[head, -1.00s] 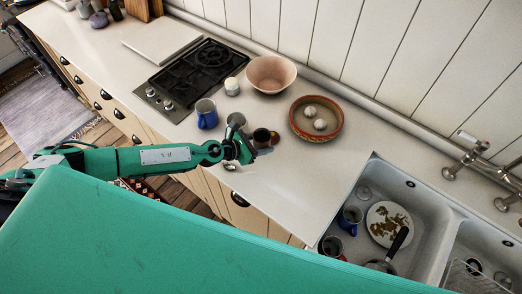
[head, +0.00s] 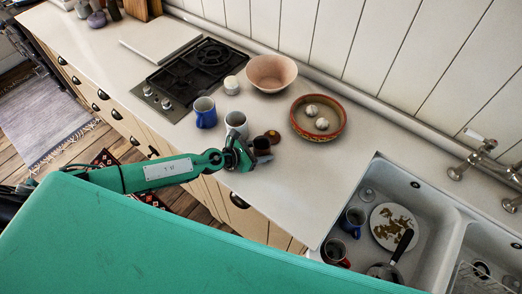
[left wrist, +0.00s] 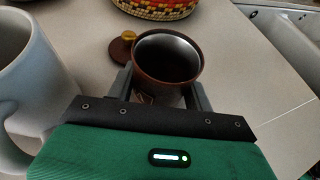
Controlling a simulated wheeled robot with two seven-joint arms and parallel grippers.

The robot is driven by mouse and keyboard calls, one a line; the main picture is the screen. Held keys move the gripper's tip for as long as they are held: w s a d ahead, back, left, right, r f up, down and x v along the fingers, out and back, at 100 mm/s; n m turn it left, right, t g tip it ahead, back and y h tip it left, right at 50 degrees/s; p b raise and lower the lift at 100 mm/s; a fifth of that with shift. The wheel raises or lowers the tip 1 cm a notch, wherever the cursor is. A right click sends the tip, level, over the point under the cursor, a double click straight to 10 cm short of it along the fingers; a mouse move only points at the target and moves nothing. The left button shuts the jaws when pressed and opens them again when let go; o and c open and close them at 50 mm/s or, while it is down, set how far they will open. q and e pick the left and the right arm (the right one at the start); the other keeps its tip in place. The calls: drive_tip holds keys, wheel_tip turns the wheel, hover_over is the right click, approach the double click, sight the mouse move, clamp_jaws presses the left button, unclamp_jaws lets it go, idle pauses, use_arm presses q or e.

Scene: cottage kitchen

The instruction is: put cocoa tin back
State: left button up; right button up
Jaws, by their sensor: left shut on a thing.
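The cocoa tin (left wrist: 168,62) is a brown, open-topped cylinder with a shiny metal inside, seen from above in the left wrist view. My left gripper (left wrist: 162,90) is shut on it, one finger on each side. In the head view the tin (head: 262,144) is small and dark at the end of my left gripper (head: 254,153), over the counter near the front edge. I cannot tell whether its base touches the counter. A brown lid with a yellow knob (left wrist: 122,47) lies on the counter just beyond the tin. My right gripper is not in view.
A pale mug (left wrist: 32,75) stands close to the left of my gripper. A blue mug (head: 205,114), a small white jar (head: 231,85), a pink bowl (head: 270,74) and a patterned dish (head: 319,131) stand beyond. The counter right of the tin is clear up to the sink (head: 425,215).

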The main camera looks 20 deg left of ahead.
use_arm(q)
drive_tip(key=shift+f, duration=0.25)
drive_tip(key=o, duration=1)
drive_tip(key=shift+r, duration=0.15)
drive_tip(key=shift+r, duration=0.2)
drive_tip(key=shift+s+a, duration=0.2)
drive_tip(key=b+v, duration=0.1)
drive_tip(key=v, duration=0.8)
drive_tip(key=shift+s+a+b, duration=0.2)
drive_tip(key=shift+b, duration=0.15)
drive_tip(key=shift+s+a+r, duration=0.3)
drive_tip(key=shift+s+a, duration=0.1)
drive_tip(key=shift+s+a+r, duration=0.1)
drive_tip(key=shift+s+r, duration=0.1)
